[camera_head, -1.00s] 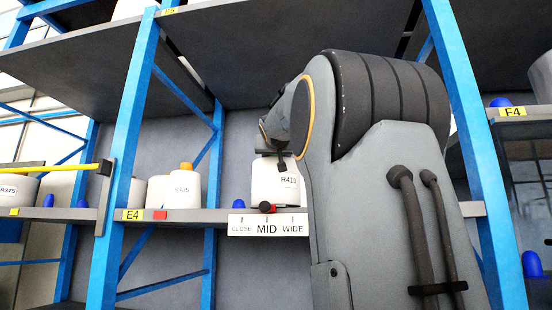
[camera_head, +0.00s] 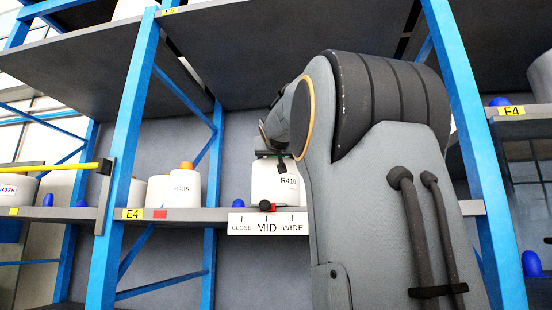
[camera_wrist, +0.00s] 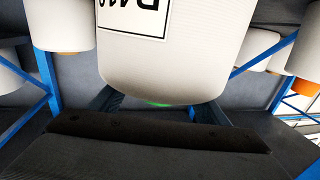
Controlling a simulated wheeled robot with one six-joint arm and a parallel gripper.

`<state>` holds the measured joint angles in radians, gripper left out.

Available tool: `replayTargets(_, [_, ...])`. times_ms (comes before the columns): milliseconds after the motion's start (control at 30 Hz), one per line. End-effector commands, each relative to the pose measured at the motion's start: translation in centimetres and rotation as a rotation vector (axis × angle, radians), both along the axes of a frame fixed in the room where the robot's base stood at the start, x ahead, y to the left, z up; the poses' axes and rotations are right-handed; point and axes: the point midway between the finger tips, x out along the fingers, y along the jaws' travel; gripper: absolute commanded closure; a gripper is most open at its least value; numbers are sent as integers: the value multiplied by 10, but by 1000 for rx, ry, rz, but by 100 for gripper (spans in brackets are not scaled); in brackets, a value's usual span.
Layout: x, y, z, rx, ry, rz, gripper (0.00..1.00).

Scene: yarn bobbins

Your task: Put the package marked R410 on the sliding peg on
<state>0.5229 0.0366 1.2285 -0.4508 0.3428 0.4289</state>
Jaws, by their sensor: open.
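The white package marked R410 (camera_head: 271,185) stands upright on the E4 shelf, above a white scale (camera_head: 267,225) reading CLOSE, MID and WIDE. A red and black slider (camera_head: 266,206) sits above MID. My gripper (camera_head: 272,156) is at the top of the package, partly hidden by my arm. In the wrist view the package (camera_wrist: 180,60) fills the upper middle, its label upside down and cut off. My gripper (camera_wrist: 160,108) is open there, with its dark fingers near the package's end. I cannot tell whether they touch it. I cannot make out a separate peg.
A white bobbin marked R435 (camera_head: 186,187) with an orange tip stands to the left on the same shelf (camera_head: 190,215). Blue rack posts (camera_head: 126,150) stand on both sides, and an upper shelf (camera_head: 260,60) hangs above. A yellow bar (camera_head: 60,168) sticks out at the left.

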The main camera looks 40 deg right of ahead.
Motion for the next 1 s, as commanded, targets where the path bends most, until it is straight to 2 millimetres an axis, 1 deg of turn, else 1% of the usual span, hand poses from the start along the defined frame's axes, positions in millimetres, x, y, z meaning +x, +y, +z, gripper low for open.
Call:
replayTargets(167, [-12, 10, 1, -2, -5, 0, 31])
replayTargets(400, [-42, 34, 2, -4, -7, 1, 31])
replayTargets(533, [-55, 43, 2, -5, -8, 1, 31])
replayTargets(700, [-62, 49, 3, -4, -6, 1, 31])
replayTargets(1000, [-62, 49, 4, -5, -6, 1, 31])
